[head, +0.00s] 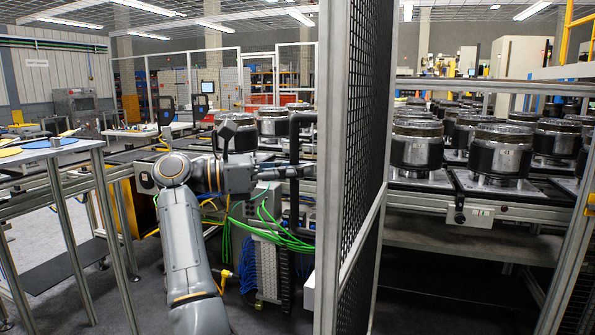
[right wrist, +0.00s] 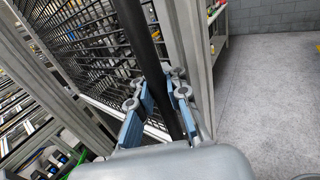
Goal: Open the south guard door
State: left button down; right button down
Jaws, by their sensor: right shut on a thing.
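The guard door (head: 366,130) is a tall black mesh panel in a grey metal frame, seen nearly edge-on in the middle of the head view. It stands swung out at an angle, with an open gap to its right. Its black bar handle (head: 295,140) is on the left side of the frame. My right gripper (head: 299,172) is at the handle's lower part. In the right wrist view, the handle (right wrist: 133,25) runs between the blue-padded fingers of the gripper (right wrist: 163,92), which is shut on it. My left gripper is out of view.
Several black-and-silver clutches (head: 416,147) stand on pallets on a conveyor (head: 490,215) behind the gap. A grey table (head: 50,150) is at left. Green cables (head: 268,225) and a control box hang behind my arm. Bare floor (right wrist: 265,95) shows right in the wrist view.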

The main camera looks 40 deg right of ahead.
jog(key=shift+a, duration=0.1)
jog(key=c, duration=1.4)
grip_release()
jog(key=shift+a, duration=0.1)
jog(key=shift+c, duration=0.2)
jog(key=shift+o, duration=0.7)
jog(key=shift+s+a+r, duration=0.1)
jog(key=shift+a, duration=0.1)
jog(key=v, duration=1.2)
jog(key=shift+d, duration=0.1)
